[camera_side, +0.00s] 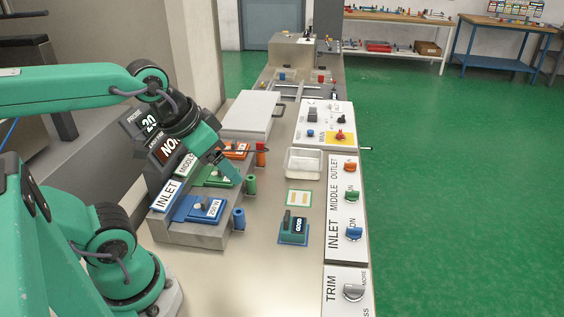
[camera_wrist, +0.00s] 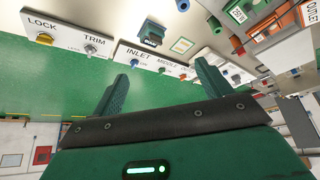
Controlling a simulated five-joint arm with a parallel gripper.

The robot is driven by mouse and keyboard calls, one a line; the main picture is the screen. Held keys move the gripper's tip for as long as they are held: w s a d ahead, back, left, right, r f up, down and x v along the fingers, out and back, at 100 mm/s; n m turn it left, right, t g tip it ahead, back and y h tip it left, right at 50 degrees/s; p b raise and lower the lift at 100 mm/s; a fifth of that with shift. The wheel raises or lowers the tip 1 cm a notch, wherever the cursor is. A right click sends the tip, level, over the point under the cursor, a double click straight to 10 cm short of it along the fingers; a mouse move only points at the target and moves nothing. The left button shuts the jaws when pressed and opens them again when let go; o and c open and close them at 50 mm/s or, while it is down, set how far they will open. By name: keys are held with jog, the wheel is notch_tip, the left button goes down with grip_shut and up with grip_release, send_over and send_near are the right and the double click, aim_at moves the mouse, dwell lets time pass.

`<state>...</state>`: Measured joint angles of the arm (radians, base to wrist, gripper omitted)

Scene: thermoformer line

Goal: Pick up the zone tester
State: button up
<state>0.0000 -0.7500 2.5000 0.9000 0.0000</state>
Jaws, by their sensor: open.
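The likely zone tester (camera_side: 299,226) is a dark block with an upright grey stem and a label reading GOOD. It sits on a blue base (camera_side: 291,240) on the bench, towards the front right. In the wrist view the tester (camera_wrist: 151,38) shows small near the top, left of centre. My gripper (camera_side: 246,168) is above the heater blocks, up and left of the tester and clear of it. In the wrist view my gripper (camera_wrist: 162,74) has its two green fingers spread apart with nothing between them.
Blue (camera_side: 202,209), green (camera_side: 212,177) and orange zone units stand left, with small coloured cylinders beside them. A knob panel (camera_side: 345,205) lines the right edge. Bare bench lies in front.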

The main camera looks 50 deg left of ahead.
jog(key=shift+o, duration=0.4)
jog(key=shift+w, duration=0.1)
jog(key=n+g, duration=0.5)
jog(key=n, duration=0.4)
send_over(294, 225)
notch_tip(294, 225, down, 15)
jog(key=shift+w+f+g, duration=0.1)
jog(key=shift+f+g, duration=0.2)
jog(key=shift+f, duration=0.25)
jog(key=shift+f, duration=0.1)
jog(key=shift+f, duration=3.8)
